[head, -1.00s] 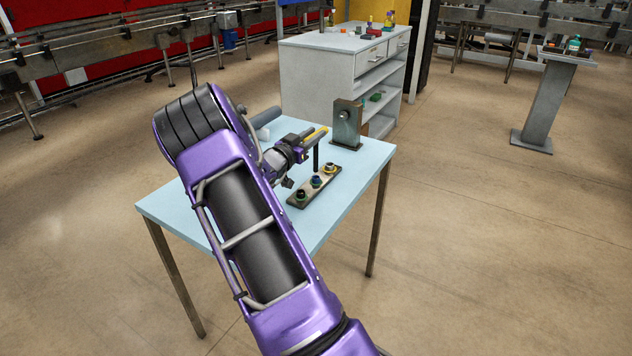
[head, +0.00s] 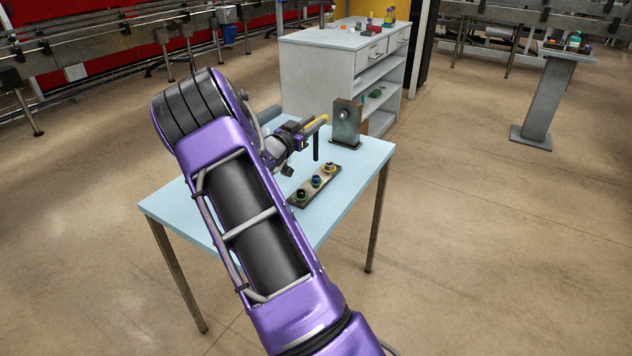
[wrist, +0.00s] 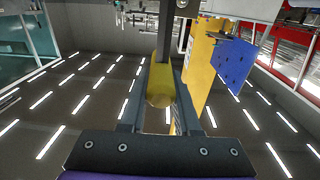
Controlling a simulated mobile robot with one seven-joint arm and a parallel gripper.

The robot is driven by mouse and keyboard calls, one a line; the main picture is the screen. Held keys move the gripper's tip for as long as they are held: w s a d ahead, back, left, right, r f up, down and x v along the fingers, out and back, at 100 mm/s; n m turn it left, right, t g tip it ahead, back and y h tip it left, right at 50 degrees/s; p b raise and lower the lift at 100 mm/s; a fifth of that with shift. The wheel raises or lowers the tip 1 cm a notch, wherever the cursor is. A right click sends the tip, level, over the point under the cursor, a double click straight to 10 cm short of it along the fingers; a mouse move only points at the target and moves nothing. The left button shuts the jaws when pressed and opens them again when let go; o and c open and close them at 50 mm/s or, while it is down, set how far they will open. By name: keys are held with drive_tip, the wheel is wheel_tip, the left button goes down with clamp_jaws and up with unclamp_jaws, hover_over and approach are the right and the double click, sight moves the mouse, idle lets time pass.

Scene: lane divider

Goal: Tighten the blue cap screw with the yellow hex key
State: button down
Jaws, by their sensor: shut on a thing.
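My gripper (head: 305,133) is shut on the yellow hex key (head: 317,124) above the table. Its yellow part lies along the jaws and its dark shaft (head: 316,148) hangs about upright. The yellow part also shows between the fingers in the wrist view (wrist: 161,75). A narrow metal plate (head: 325,182) on the table bears three cap screws in a row. The blue cap screw (head: 317,181) appears to be the middle one. The shaft's lower end appears above and behind the plate, apart from the screws.
A dark upright block with a round knob (head: 346,121) stands on the pale blue table (head: 345,203), just behind the key. A grey cylinder (head: 269,115) lies partly behind my arm. A grey cabinet (head: 310,75) stands behind the table. The table's front right is clear.

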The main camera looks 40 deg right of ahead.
drive_tip(key=shift+s+a+r+p, duration=0.3)
drive_tip(key=shift+a+r+p, duration=0.15)
drive_tip(key=shift+a, duration=0.3)
drive_tip(key=shift+s+a+r+p, duration=0.25)
drive_tip(key=shift+a+r+p, duration=0.15)
drive_tip(key=shift+a+r, duration=0.3)
drive_tip(key=shift+s+a+r+p, duration=0.3)
drive_tip(key=shift+a+r+p, duration=0.1)
drive_tip(key=shift+a, duration=0.45)
